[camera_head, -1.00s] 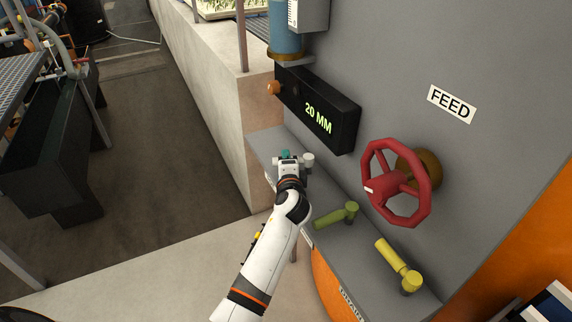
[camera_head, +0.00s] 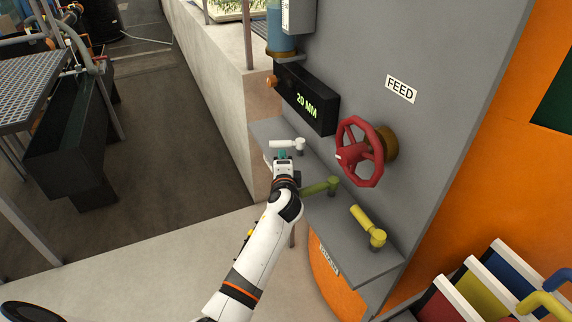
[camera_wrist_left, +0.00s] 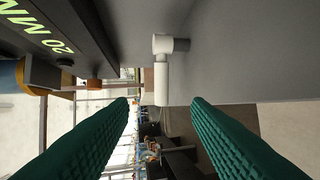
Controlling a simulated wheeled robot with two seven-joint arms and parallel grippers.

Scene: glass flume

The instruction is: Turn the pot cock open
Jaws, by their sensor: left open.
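Three cocks stand on the grey ledge (camera_head: 352,240): a white one (camera_head: 283,144), a green one (camera_head: 320,188) and a yellow one (camera_head: 366,225). No readable label shows which is the pot cock. The white handle points left, away from the panel. My left gripper (camera_head: 283,156) is open and empty, just on the near side of the white cock. In the left wrist view the white cock (camera_wrist_left: 162,75) lies beyond the gap between my spread green fingers (camera_wrist_left: 160,115). My wrist hides part of the green cock's handle. My right gripper is not in view.
A red handwheel (camera_head: 360,152) under a FEED sign (camera_head: 401,89) sticks out of the grey panel. A black display (camera_head: 307,98) reading 20 MM is above the white cock. Open floor (camera_head: 180,150) is at left; coloured bins (camera_head: 480,290) are at lower right.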

